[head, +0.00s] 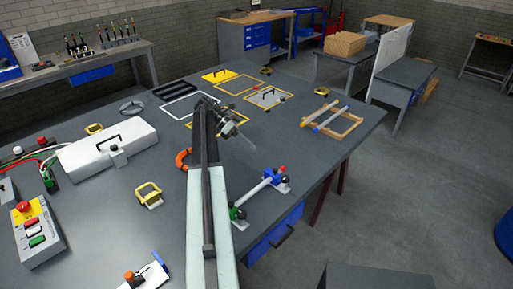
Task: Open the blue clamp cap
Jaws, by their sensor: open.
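A blue clamp (270,176) with a small red part on top stands on the grey workbench near its right front edge. It holds one end of a white rod (252,191). A green clamp (238,213) holds the rod's other end. The cap on the blue clamp looks closed over the rod, but it is too small to be sure. My gripper (246,141) is above the bench, up and left of the blue clamp and apart from it. It is open, and I see nothing between its fingers.
An orange ring (183,159) lies left of my arm. A white case (107,151), a yellow-handled block (149,195) and a control box (38,232) stand further left. A wooden rack (331,125) is at the right edge. Bare bench top lies between the rack and the blue clamp.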

